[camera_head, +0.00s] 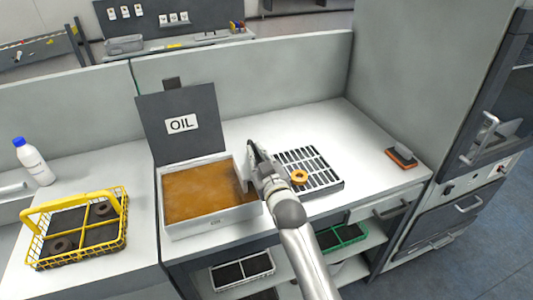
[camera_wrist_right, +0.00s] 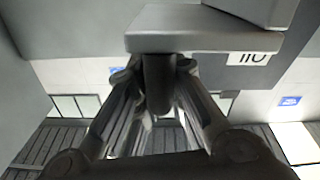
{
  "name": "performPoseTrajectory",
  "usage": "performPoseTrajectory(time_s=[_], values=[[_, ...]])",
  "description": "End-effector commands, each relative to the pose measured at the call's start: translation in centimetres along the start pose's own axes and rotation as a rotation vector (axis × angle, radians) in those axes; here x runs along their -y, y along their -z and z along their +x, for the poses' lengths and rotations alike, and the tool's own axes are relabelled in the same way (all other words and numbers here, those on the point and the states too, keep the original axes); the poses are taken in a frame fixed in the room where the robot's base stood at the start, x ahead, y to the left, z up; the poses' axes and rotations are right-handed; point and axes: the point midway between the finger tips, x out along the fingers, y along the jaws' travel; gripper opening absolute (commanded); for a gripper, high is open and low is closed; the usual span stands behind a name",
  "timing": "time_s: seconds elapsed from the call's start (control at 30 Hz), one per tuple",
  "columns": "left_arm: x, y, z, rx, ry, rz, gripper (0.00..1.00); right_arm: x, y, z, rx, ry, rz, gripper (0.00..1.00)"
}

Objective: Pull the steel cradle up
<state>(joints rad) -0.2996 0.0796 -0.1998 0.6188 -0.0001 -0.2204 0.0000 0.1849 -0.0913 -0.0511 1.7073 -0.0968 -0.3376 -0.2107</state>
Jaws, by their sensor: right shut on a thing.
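An open rectangular vat (camera_head: 212,222) holds brown-orange oil (camera_head: 195,190), and its dark lid (camera_head: 180,122) with an OIL label stands up behind it. My right gripper (camera_head: 254,160) is at the vat's right end and is shut. In the right wrist view, its fingers (camera_wrist_right: 157,95) close around a dark upright post under a flat grey plate (camera_wrist_right: 205,42), which seems to be part of the steel cradle. In the head view a grey steel part (camera_head: 240,182) shows beside the fingers at the oil's right edge. The rest of the cradle is hidden. My left gripper is not in view.
A slotted grate (camera_head: 325,172) with an orange ring (camera_head: 299,177) lies right of my arm. A yellow wire basket (camera_head: 78,228) with dark rings and a white bottle (camera_head: 34,162) stand at left. An orange-edged block (camera_head: 402,157) lies at the right; the counter around it is clear.

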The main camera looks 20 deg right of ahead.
Motion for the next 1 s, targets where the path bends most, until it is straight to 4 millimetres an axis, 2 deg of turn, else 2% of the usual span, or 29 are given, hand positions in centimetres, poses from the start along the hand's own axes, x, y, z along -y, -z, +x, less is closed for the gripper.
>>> performPoseTrajectory(time_s=[0.03,0.3,0.7,0.73,0.8,0.9,0.97,1.0], values=[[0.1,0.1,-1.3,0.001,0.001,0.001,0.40,-0.8,2.2,0.1,-0.020,-0.009,-0.002,0.00],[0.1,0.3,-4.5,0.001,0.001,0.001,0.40,-1.5,5.9,0.1,-0.026,-0.011,-0.002,0.00],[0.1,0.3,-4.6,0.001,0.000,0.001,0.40,-1.6,6.2,0.1,-0.028,-0.012,-0.002,0.00],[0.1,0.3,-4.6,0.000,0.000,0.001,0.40,-1.6,6.2,0.1,-0.028,-0.012,-0.002,0.14],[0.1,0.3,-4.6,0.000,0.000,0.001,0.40,-1.6,6.2,0.1,-0.028,-0.012,-0.003,0.23],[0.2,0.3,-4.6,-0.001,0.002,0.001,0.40,-1.6,6.2,0.1,-0.027,-0.012,-0.003,0.35],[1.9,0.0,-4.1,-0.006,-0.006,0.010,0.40,-1.6,6.2,-0.1,-0.027,-0.011,-0.002,0.35],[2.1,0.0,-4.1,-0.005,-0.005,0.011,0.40,-1.5,6.1,-0.2,-0.027,-0.010,-0.002,0.35]])
